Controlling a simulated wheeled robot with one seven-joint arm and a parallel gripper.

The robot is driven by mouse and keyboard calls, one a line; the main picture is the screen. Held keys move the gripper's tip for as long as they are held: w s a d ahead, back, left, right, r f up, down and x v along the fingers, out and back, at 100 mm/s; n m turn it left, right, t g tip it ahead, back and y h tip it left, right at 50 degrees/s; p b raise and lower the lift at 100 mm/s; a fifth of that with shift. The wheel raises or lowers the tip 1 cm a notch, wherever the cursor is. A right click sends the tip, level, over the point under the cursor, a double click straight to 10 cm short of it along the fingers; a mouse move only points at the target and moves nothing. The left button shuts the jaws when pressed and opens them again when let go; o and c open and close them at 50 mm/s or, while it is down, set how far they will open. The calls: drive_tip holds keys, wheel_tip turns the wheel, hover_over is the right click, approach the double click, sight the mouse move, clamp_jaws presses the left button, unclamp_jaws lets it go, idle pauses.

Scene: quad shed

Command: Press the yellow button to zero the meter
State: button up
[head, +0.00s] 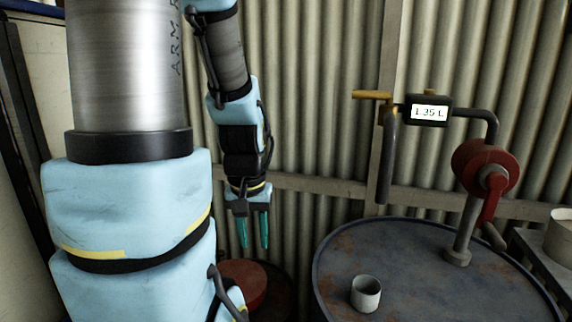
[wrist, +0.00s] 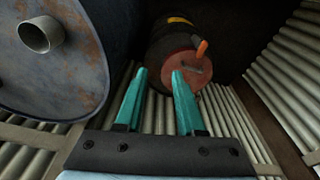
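The meter (head: 428,111) is a small black box on the dark pipe of a hand pump, and its display seems to read 1.35 L. A small yellowish nub, which looks like the yellow button (head: 431,92), sits on top of the meter. My gripper (head: 254,245) hangs pointing down in front of the corrugated wall, left of the meter and lower in the picture. In the wrist view its two teal fingers (wrist: 158,72) are apart with nothing between them. The meter and button are not in the wrist view.
A blue rusty drum (head: 400,262) stands below the pump, with a metal cup (head: 366,293) on it. A dark container with a red lid (wrist: 185,70) lies beyond my fingers.

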clamp_jaws()
idle(0.9)
